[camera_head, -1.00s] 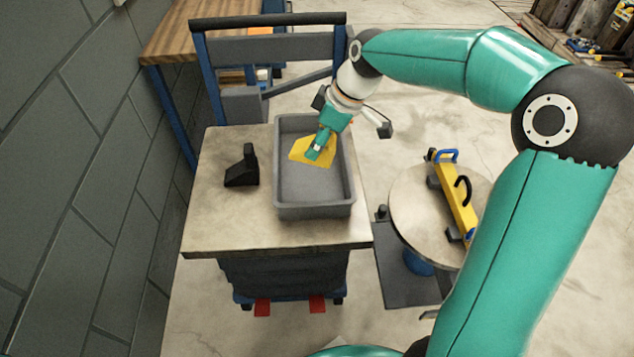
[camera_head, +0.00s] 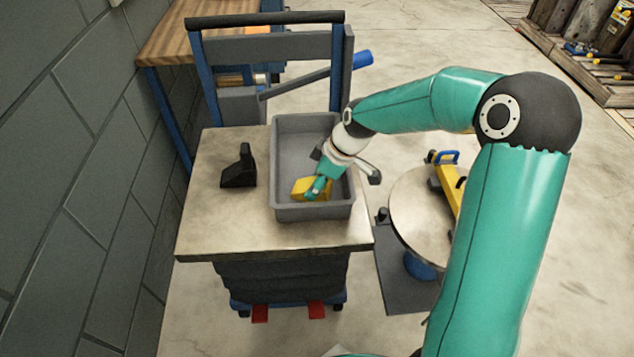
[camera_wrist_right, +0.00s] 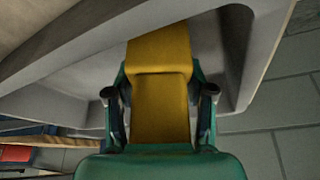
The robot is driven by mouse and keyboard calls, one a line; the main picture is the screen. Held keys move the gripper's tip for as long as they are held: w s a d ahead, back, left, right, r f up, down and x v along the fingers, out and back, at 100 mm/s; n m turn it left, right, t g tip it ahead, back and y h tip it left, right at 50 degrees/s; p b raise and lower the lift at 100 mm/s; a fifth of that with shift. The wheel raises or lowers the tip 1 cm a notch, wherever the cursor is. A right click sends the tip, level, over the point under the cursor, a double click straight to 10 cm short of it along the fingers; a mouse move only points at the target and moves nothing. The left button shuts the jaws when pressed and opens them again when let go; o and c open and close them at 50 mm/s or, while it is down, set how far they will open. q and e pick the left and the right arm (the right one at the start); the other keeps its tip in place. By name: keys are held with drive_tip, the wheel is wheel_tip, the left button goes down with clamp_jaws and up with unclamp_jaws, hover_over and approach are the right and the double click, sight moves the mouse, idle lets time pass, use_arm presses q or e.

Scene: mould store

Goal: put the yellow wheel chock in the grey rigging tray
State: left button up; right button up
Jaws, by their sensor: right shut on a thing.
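The yellow wheel chock (camera_head: 308,187) is inside the grey rigging tray (camera_head: 312,213), near its front end in the head view. My right gripper (camera_head: 317,190) is shut on the chock and reaches down into the tray from the right. In the right wrist view the chock (camera_wrist_right: 160,100) sits between the two fingers of my right gripper (camera_wrist_right: 160,98), with the tray wall (camera_wrist_right: 238,50) around it. I cannot tell whether the chock touches the tray floor. My left gripper is not in view.
A black wheel chock (camera_head: 239,168) stands on the table top (camera_head: 215,235) left of the tray. A round stand (camera_head: 420,215) to the right carries a yellow bar tool (camera_head: 447,185). A blue trolley frame (camera_head: 265,18) rises behind the table. A grey wall is on the left.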

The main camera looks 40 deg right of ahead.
drive_tip(key=o, duration=1.3)
drive_tip(key=shift+r, duration=0.15)
drive_tip(key=p+v, duration=0.2)
drive_tip(key=v, duration=0.9)
drive_tip(key=shift+s+d+r, duration=0.15)
drive_tip(key=shift+d+r, duration=0.05)
drive_tip(key=shift+r, duration=0.15)
